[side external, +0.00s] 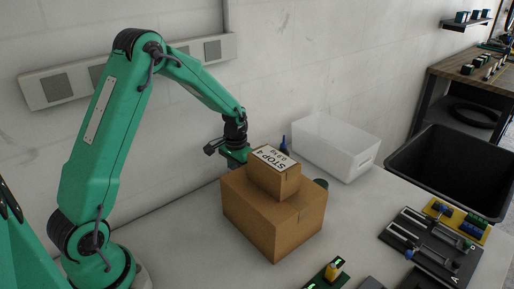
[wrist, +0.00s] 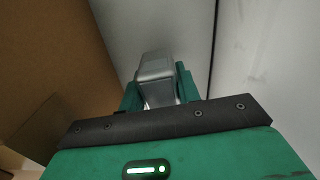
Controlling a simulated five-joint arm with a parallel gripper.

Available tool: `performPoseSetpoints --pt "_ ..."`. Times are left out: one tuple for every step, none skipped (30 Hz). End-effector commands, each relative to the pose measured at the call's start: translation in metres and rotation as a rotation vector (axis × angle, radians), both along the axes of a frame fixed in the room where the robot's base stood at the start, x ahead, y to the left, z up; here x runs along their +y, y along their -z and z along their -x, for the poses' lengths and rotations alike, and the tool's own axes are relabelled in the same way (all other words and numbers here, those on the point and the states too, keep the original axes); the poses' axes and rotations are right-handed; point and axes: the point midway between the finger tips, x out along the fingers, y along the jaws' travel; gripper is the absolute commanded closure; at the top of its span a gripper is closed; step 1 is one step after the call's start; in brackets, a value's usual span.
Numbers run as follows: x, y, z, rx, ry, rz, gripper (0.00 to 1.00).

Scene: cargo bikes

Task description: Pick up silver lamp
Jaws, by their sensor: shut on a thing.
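The silver lamp (wrist: 157,68) shows in the wrist view as a small grey, rounded block between the green fingers of my gripper (wrist: 160,88). The fingers are shut on it, one on each side. In the side external view my gripper (side external: 236,158) is behind and left of the stacked cardboard boxes, close to the wall. The lamp cannot be made out there; the boxes and the gripper body hide that spot.
A large cardboard box (side external: 250,220) carries a smaller box (side external: 272,180) labelled STOP 4, right beside my gripper; cardboard (wrist: 55,70) fills the left of the wrist view. A white bin (side external: 335,150) stands behind to the right. A black tub (side external: 455,165) is at far right.

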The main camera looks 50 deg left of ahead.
Motion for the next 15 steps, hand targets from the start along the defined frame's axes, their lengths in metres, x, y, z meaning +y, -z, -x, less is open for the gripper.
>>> performPoseSetpoints --pt "0.000 -0.007 -0.001 -0.003 0.000 -0.001 0.91" --pt "0.000 -0.012 -0.001 -0.003 0.000 -0.001 0.91" --pt "0.000 -0.018 -0.001 -0.005 0.000 -0.001 0.91" --pt "0.000 -0.022 -0.001 -0.004 0.000 -0.001 0.91" --pt "0.000 -0.027 -0.001 -0.004 0.000 -0.001 0.91" --pt "0.000 -0.034 -0.001 -0.005 0.000 -0.001 0.91" --pt "0.000 -0.038 -0.001 -0.004 0.000 -0.001 0.91" --pt "0.000 -0.043 -0.001 -0.005 0.000 -0.001 0.91" --pt "0.000 -0.049 -0.001 -0.004 0.000 -0.001 0.91" --pt "0.000 -0.054 -0.001 -0.004 0.000 -0.001 0.91" --pt "0.000 -0.057 -0.001 -0.004 0.000 -0.001 0.91" --pt "0.000 -0.063 0.000 -0.003 0.000 -0.001 0.91" --pt "0.000 -0.066 0.000 -0.003 0.000 -0.001 0.91" --pt "0.000 -0.069 -0.001 -0.003 0.000 -0.001 0.91" --pt "0.000 -0.073 0.000 -0.002 0.000 0.000 0.91"
